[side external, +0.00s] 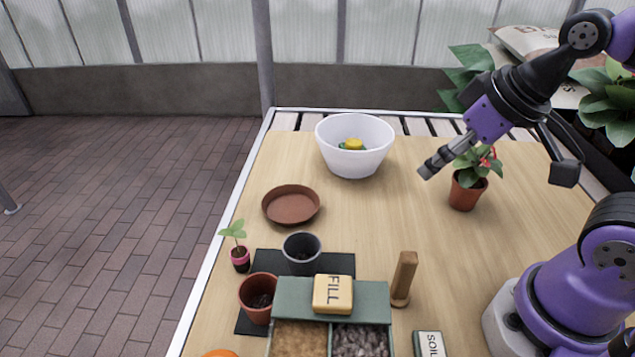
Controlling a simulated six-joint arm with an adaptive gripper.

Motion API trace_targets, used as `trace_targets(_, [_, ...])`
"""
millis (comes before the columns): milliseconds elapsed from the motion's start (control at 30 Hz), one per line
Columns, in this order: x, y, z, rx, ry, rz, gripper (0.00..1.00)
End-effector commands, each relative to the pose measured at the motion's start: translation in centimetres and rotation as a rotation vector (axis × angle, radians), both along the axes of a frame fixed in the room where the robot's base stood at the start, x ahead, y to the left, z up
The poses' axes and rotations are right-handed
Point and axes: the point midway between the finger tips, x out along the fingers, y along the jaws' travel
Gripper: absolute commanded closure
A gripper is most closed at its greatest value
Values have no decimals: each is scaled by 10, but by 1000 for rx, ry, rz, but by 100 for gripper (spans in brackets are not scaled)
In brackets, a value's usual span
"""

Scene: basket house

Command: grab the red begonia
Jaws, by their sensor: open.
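The red begonia (467,183) stands upright in a terracotta pot on the right side of the table. Its green leaves and red flowers show partly behind my gripper. My gripper (424,173) is open and empty. It points down and to the left in the picture, above the table, with its fingertips to the left of the begonia's leaves. In this view the gripper body overlaps the plant's top left. I cannot tell how far apart they are in depth.
A white bowl (355,165) with yellow and green items stands at the back. A brown saucer (291,205), a seedling (239,257), a grey pot (302,265), a terracotta pot (256,308) and a green tray (375,302) with a FILL block (333,294) are nearer. The table middle is clear.

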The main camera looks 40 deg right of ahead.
Motion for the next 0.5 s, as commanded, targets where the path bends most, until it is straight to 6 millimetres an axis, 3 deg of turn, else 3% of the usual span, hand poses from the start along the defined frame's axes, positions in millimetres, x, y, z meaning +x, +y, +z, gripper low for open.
trace_targets(367, [1, -2, 0, -2, 5, -5, 0])
trace_targets(500, [10, -29, -2, -27, 78, -56, 0])
